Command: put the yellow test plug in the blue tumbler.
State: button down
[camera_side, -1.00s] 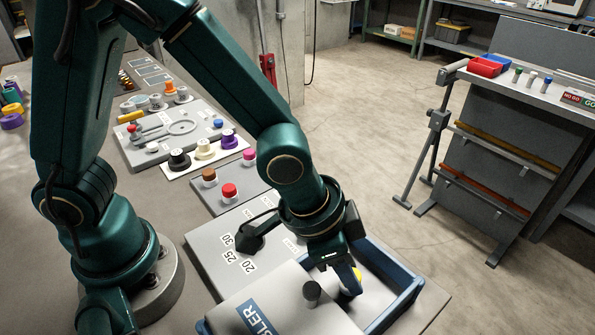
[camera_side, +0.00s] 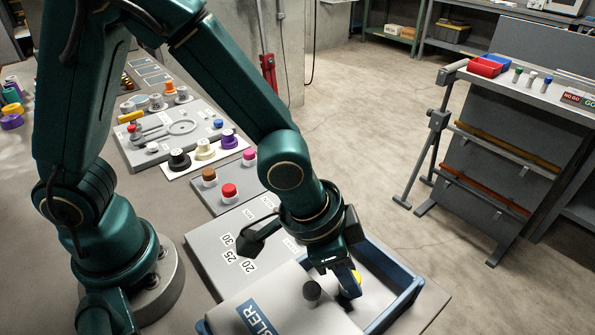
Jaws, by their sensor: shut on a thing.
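My gripper (camera_side: 348,284) points down over the open part of the blue tumbler (camera_side: 408,298), at the bottom of the picture. It is shut on the yellow test plug (camera_side: 356,277). Only a small yellow patch of the plug shows beside the finger; the rest is hidden. The tumbler has a blue rim and a pale lid with part of a blue label. I cannot tell how high the plug is above the tumbler floor.
A dark round knob (camera_side: 312,291) stands on the pale lid, just left of my gripper. A numbered pale panel (camera_side: 215,245) lies behind. Several coloured plugs stand on boards further back, including a red one (camera_side: 229,190). Open floor lies to the right.

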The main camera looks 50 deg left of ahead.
jog(key=c, duration=0.5)
grip_release()
jog(key=o, duration=0.5)
jog(key=shift+c, duration=0.2)
jog(key=shift+r, duration=4)
